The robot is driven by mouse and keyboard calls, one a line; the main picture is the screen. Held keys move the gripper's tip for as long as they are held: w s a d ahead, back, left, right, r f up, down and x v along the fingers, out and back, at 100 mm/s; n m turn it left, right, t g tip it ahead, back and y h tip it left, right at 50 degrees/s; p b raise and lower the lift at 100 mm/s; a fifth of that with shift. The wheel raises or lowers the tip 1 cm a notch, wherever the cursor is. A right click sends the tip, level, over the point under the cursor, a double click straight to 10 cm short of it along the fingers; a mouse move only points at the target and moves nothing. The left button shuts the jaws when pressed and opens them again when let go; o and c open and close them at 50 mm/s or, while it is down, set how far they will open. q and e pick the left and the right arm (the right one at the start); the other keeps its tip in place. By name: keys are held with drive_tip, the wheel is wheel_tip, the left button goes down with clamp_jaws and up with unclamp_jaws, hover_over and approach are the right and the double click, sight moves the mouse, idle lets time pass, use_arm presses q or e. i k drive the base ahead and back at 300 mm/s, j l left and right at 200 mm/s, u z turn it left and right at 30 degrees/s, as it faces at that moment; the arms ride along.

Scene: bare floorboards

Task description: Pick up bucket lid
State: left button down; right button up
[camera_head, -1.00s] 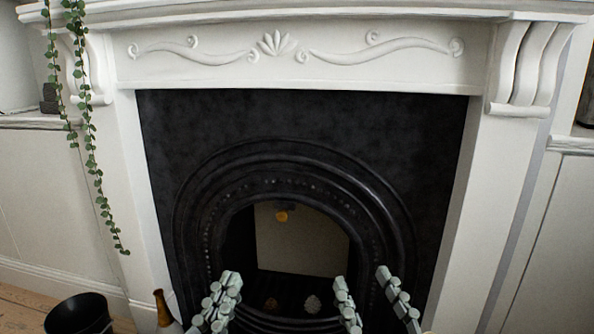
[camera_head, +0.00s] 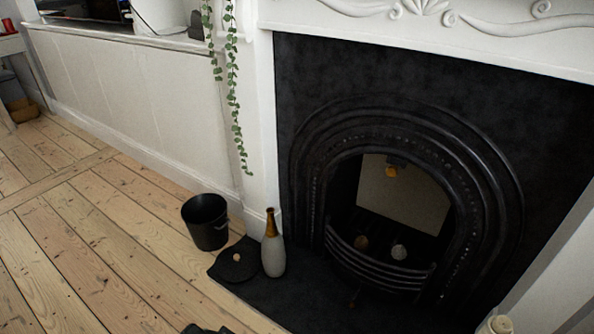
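A flat, dark round lid (camera_head: 234,265) with a small tan knob lies at the left end of the dark hearth, between the bucket and a bottle. The black bucket (camera_head: 206,224) stands upright and open on the floorboards just to the left of the lid. Its handle shows on its right side.
A grey bottle with a brown neck (camera_head: 273,247) stands close to the right of the lid. The black fireplace (camera_head: 415,150) fills the right side. A trailing green plant (camera_head: 233,100) hangs above. Bare floorboards (camera_head: 100,240) are clear to the left.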

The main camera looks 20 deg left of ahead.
sight(236, 262)
drive_tip(key=u, duration=1.2)
